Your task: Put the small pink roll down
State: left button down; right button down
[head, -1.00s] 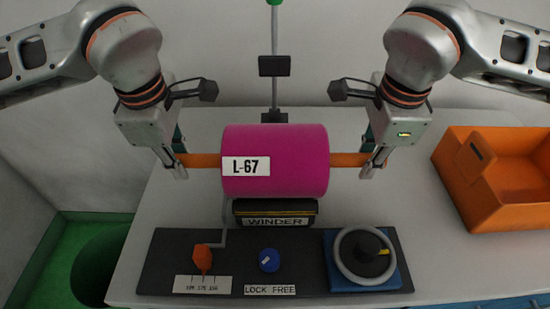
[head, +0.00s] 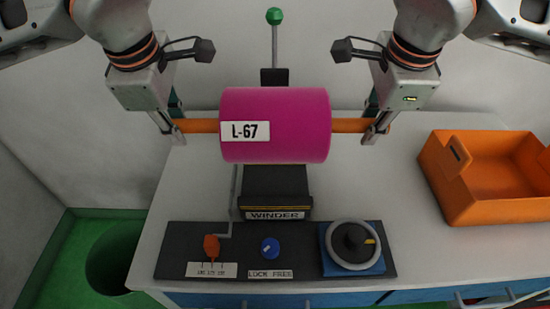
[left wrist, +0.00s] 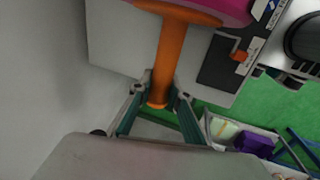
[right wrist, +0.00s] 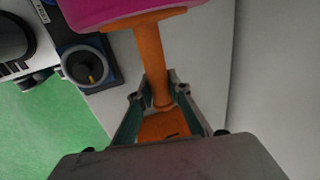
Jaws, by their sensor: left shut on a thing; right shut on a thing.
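The pink roll (head: 290,130) with the label L-67 hangs level between my two grippers on an orange core that sticks out at both ends. My left gripper (head: 174,132) is shut on the left core end, which also shows in the left wrist view (left wrist: 168,60). My right gripper (head: 376,132) is shut on the right core end, seen in the right wrist view (right wrist: 152,65). The roll appears held above the black winder (head: 275,185); the gap to the table is hard to judge.
An orange bin (head: 490,205) stands at the right of the white table (head: 400,240). A panel (head: 300,262) at the front carries an orange lever (head: 211,246), a blue knob (head: 270,247) and a handwheel (head: 352,246). A green-topped post (head: 274,45) rises behind the roll. A round dark opening (head: 115,262) is at the left.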

pick_arm(q)
jog(key=shift+f, duration=0.15)
pick_arm(e)
jog(key=shift+f, duration=0.1)
dwell(0.4)
